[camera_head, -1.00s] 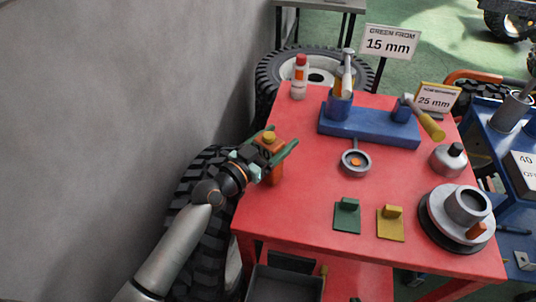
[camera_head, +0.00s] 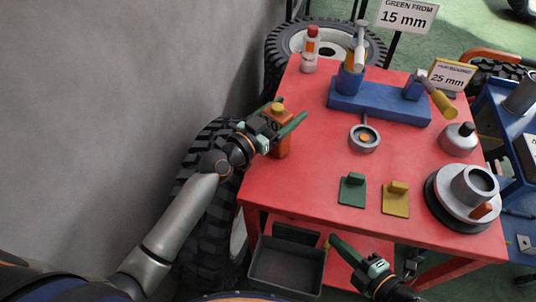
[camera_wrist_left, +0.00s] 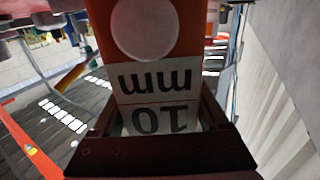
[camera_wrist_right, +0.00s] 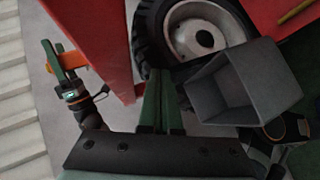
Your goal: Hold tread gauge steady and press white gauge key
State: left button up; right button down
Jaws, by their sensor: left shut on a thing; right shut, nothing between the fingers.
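The key does not show in the head view. My right gripper (camera_head: 335,242) is shut and empty in front of the table's front edge, apart from the gauge. Its closed fingers (camera_wrist_right: 160,95) show in the right wrist view.
A grey bin (camera_head: 287,266) lies below the front edge.

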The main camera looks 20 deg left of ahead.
jog(key=s+d+f+n+g, duration=0.3)
jog(key=d+n, duration=0.4)
jog(key=n, duration=0.1)
jog(key=w+a+r+m+t+y, duration=0.1)
jog(key=w+a+r, duration=0.1)
jog(key=a+r, duration=0.2)
jog(key=w+a+r+m+t+y, duration=0.1)
jog(key=w+a+r+t, duration=0.1)
jog(key=a, duration=0.7)
jog(key=w+a+r+m+t+y, duration=0.1)
jog(key=w+a+r+m+t, duration=0.1)
jog(key=a+r, duration=0.4)
jog(key=shift+w+a+r+y, duration=0.1)
jog(key=shift+w+r+y, duration=0.15)
jog(key=shift+w, duration=0.2)
jog(key=shift+w+a+r+y, duration=0.1)
jog(key=shift+w+r+y, duration=0.1)
jog(key=shift+w, duration=0.2)
jog(key=shift+w+a+r+m+t+h, duration=0.15)
jog(key=shift+w+a+m+t+h, duration=0.1)
jog(key=shift+w+m+t, duration=0.2)
jog(key=x, duration=1)
jog(key=shift+r, duration=0.1)
